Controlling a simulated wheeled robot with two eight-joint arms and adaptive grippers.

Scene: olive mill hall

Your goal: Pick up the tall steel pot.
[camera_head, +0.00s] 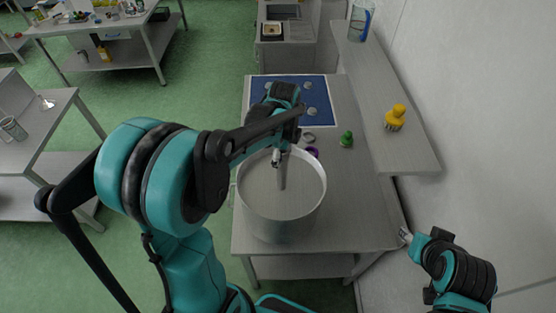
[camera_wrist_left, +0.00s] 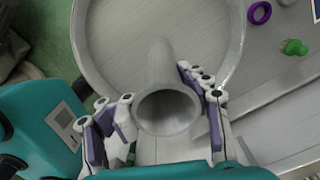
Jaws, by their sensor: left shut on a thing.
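A large round steel pot (camera_head: 252,222) with a wide open top stands on the near part of the grey worktop; its wall also shows in the left wrist view (camera_wrist_left: 88,45). My left gripper (camera_head: 279,158) is over the pot's far rim, pointing down. In the left wrist view its fingers (camera_wrist_left: 165,108) are closed on both sides of a slim grey steel tube (camera_wrist_left: 157,65) with a round open end. In the head view this tube (camera_head: 283,176) hangs into the pot's mouth. My right gripper (camera_head: 405,236) is low at the right, apart from the pot; its jaws are too small to read.
A purple ring (camera_head: 313,153), a grey ring (camera_head: 308,137) and a green knobbed thing (camera_head: 346,139) lie beyond the pot. A blue panel (camera_head: 318,88) lies farther back. A shelf (camera_head: 385,75) on the right holds a yellow brush (camera_head: 395,118) and a blue-tinted beaker (camera_head: 360,22).

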